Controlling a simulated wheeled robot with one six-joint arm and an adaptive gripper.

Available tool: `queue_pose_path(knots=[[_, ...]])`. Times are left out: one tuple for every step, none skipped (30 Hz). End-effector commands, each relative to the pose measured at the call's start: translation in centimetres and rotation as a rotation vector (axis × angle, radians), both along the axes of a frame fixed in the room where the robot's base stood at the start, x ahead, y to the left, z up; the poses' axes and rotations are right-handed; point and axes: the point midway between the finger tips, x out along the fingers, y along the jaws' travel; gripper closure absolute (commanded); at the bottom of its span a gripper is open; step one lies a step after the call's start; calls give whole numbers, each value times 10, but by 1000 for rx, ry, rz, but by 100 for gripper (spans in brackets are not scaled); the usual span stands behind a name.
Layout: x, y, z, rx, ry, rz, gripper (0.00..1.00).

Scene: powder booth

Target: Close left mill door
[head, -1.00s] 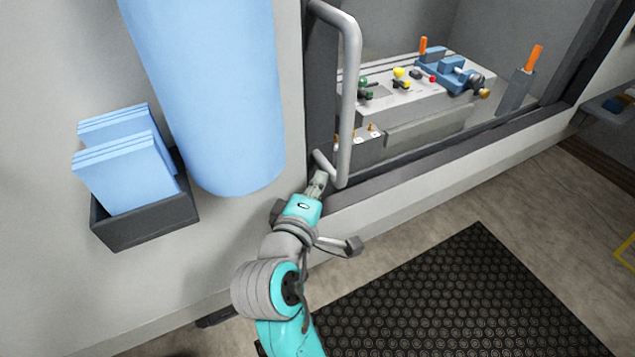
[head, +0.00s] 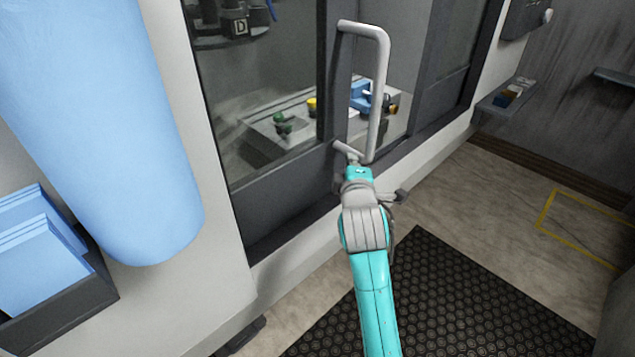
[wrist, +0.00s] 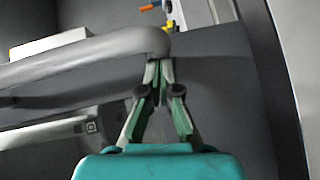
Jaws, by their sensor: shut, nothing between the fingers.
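The left mill door (head: 285,190) is a dark-framed glass panel. Its right edge stands at the grey bar handle (head: 380,95). A gap shows between that edge and the dark frame (head: 432,85) to its right, with the machine bed inside. My gripper (head: 352,158) is at the handle's lower end, by the door's edge. In the wrist view my gripper (wrist: 160,70) has its fingers together and empty, right beside the bend of the handle (wrist: 90,52). I cannot tell whether they touch it.
Inside, a blue vise (head: 361,98) sits on the bed. A blue cylinder (head: 100,130) and a dark holder (head: 75,300) with blue packs are on the wall at left. A black mat (head: 450,300) lies on the floor. A small shelf (head: 505,97) is at right.

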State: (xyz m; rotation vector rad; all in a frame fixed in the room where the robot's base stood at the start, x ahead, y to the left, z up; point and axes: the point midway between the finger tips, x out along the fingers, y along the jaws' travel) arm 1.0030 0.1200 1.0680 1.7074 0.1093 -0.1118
Motion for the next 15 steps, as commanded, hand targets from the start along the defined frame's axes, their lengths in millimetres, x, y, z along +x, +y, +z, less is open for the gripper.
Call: queue_pose_path(knots=[[14,-18,1,0,0,-9,100],[22,-25,1,0,0,-9,100],[32,-35,1,-1,0,-9,100],[39,-42,1,0,0,-8,100],[46,-49,1,-1,1,-9,100],[55,-58,1,0,0,-8,100],[62,-65,1,0,1,-7,100],[68,-71,1,-1,1,-7,100],[77,-79,1,0,1,-7,100],[82,-84,1,-1,1,-6,100],[88,-90,1,0,1,-6,100],[95,-97,1,-1,1,-5,100],[99,-101,0,-1,1,-4,100],[104,-106,1,-1,1,-5,100],[109,-111,1,-1,1,-4,100]])
